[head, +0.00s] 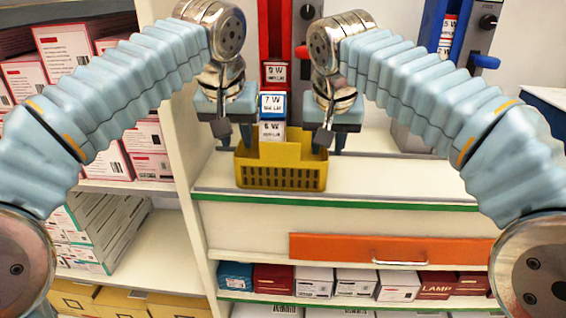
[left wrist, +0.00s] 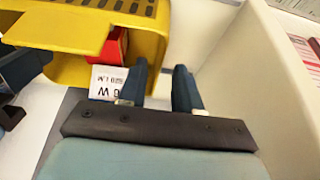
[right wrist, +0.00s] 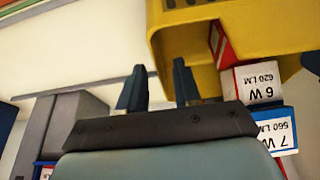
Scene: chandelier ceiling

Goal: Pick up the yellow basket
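The yellow basket (head: 281,172) stands on the white counter, with a slotted front and a raised front tab. It also shows in the left wrist view (left wrist: 85,28) and the right wrist view (right wrist: 265,25). Neither visibly grips the basket. Contact with the walls cannot be told.
A blue 7 W box (head: 272,104) and red 9 W box (head: 275,73) are stacked behind, before a red dispenser column (head: 276,35). A white shelf wall (head: 170,100) stands close left of my left gripper. The counter (head: 410,180) right of the basket is clear.

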